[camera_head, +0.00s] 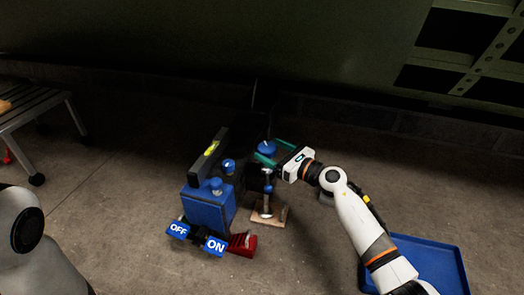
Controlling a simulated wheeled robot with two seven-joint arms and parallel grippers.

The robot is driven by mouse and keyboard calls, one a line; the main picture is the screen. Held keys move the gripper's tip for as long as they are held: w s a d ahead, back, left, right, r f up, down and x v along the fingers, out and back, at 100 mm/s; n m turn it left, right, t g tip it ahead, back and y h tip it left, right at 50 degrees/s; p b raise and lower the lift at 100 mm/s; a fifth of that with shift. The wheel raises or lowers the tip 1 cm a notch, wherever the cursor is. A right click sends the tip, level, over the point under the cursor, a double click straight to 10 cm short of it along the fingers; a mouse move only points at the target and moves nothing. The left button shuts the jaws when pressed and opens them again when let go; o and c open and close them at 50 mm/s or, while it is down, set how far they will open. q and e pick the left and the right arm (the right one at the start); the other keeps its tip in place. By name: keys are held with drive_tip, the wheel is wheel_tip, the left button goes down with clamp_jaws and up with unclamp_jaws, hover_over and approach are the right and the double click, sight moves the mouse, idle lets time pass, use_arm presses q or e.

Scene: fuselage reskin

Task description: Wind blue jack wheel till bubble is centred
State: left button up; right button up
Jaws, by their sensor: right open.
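My right gripper (268,156) is open, its teal fingers at a blue wheel (266,147) on the far side of the blue machine (208,212). One finger is on the near side of the wheel and one is on the right; I cannot tell whether they touch it. A metal jack post (267,194) stands upright below the gripper on a wooden pad. A grey spirit level (205,160) with a yellow-green vial (211,147) lies along the machine's top left. The bubble is too small to read. My left gripper is out of view.
Two more blue knobs (229,165) sit on the machine. Blue OFF and ON plates (215,245) and a red part (242,244) are at its front. A blue tray (428,258) lies at lower right, and a metal stand (38,112) is at left.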

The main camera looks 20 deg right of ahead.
sight(260, 144)
drive_tip(key=b+x, duration=0.1)
drive_tip(key=x, duration=0.3)
